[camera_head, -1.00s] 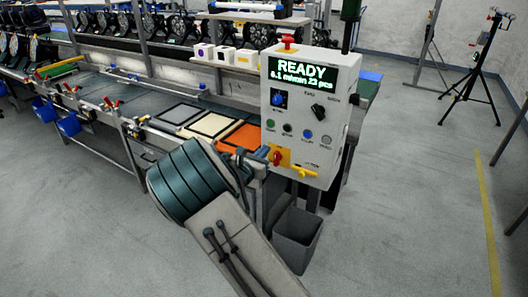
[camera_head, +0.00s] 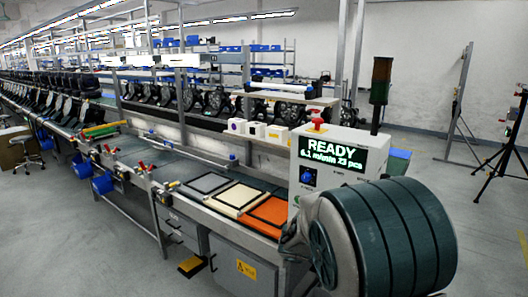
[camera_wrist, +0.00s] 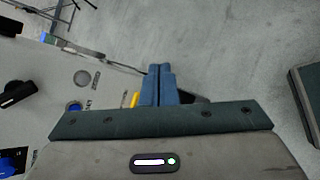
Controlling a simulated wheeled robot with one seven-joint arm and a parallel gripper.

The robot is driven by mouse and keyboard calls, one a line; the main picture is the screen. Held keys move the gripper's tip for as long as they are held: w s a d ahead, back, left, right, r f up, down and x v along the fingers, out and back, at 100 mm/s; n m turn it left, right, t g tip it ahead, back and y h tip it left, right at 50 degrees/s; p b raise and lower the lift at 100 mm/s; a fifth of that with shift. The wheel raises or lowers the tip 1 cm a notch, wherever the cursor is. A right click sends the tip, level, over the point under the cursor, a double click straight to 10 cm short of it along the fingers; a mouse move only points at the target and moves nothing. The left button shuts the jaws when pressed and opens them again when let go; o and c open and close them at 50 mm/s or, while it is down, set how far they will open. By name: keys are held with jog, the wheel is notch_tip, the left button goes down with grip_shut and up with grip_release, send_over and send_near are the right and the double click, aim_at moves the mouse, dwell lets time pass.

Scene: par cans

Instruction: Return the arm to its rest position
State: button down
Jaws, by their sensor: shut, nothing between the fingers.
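My gripper (camera_wrist: 159,84) shows in the wrist view, its two blue fingers pressed together with nothing between them. It points past the edge of the white control box (camera_wrist: 50,75), with grey floor beyond. In the head view my arm's dark green banded link covers the lower right, and the gripper itself is hidden. The control box (camera_head: 340,143) stands behind that link, its screen reading READY. The link hides much of its lower front.
The long bench holds grey, cream and orange framed panels (camera_head: 238,197) left of the box. A red button (camera_head: 317,117) tops the box. A tripod (camera_head: 508,140) stands at the far right. Floor (camera_head: 60,230) is open at the left.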

jog(key=s+a+r+m+y, duration=0.1)
jog(key=s+a+m+y, duration=0.1)
jog(key=s, duration=0.5)
jog(key=s+a+r+m+y, duration=0.1)
jog(key=s+a+m+y, duration=0.2)
jog(key=s+m+y, duration=0.2)
jog(key=s+a+r+m+y, duration=0.2)
jog(key=s+m, duration=0.4)
jog(key=s, duration=0.4)
jog(key=shift+s+a+m+g+y, duration=0.2)
jog(key=shift+a+m+g+y, duration=0.15)
jog(key=shift+y, duration=0.35)
